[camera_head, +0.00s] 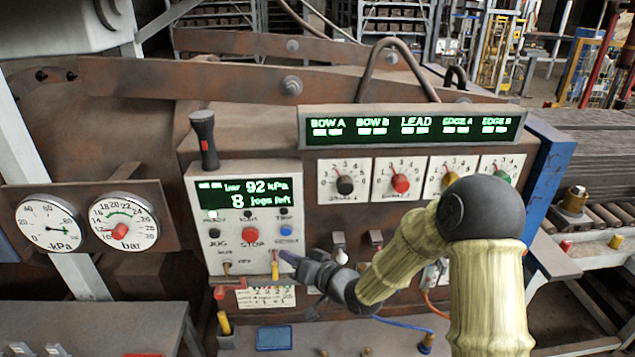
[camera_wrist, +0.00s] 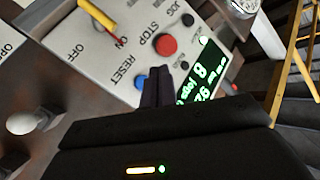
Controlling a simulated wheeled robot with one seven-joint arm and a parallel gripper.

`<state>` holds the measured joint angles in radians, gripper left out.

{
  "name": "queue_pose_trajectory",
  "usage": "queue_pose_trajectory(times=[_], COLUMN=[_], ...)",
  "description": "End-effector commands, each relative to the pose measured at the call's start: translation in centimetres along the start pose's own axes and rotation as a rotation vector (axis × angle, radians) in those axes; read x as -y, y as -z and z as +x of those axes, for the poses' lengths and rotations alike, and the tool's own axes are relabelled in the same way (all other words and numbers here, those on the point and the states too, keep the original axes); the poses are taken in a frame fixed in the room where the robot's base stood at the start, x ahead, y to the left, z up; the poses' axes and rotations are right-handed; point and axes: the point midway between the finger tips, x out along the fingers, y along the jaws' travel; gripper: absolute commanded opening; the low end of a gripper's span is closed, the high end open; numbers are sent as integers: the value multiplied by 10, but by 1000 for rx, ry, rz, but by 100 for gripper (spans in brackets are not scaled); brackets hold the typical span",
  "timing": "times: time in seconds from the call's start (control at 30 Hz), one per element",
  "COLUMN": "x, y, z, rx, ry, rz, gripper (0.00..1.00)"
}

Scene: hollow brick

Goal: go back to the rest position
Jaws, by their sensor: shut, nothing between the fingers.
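My gripper (camera_head: 290,260) is shut and empty. It is in front of the lower right of a white control panel (camera_head: 205,245), close to a yellow-handled switch (camera_head: 275,268). In the wrist view the closed fingertips (camera_wrist: 158,74) lie beside the blue RESET button (camera_wrist: 140,82), below the red STOP button (camera_wrist: 165,46). I cannot tell whether they touch the panel. My arm reaches in from the right, bent at the elbow. The panel's display (camera_head: 245,196) reads "92 kPa" and "8 jogs left".
A black lever (camera_head: 205,140) stands up at the panel's upper left. A green-lit sign (camera_head: 412,126) and several dials (camera_head: 400,180) are above my arm. Two gauges (camera_head: 124,222) are at left. A white-tipped toggle (camera_head: 341,256) is close right of my gripper.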

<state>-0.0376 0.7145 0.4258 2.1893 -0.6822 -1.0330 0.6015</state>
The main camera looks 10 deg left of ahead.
Motion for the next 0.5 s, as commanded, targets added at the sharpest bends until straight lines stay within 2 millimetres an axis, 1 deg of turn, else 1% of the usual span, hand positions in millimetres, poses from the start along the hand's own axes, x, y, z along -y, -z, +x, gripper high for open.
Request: queue_pose_trajectory(times=[0.07,0.17,0.27,0.3,0.37,0.4,0.47,0.5], x=[-6,-22,-50,-62,-80,-91,-104,-112], y=[-1,-4,-8,-10,-14,-16,-20,-24], z=[-3,-14,-37,-50,-73,-90,-116,-134], rx=[10,45,109,141,193,227,280,316], ry=[-26,-109,-251,-319,-423,-490,-586,-647], rz=[-13,-49,-102,-121,-143,-154,-161,-160], gripper=[0,0,0,0,0,0,0,0])
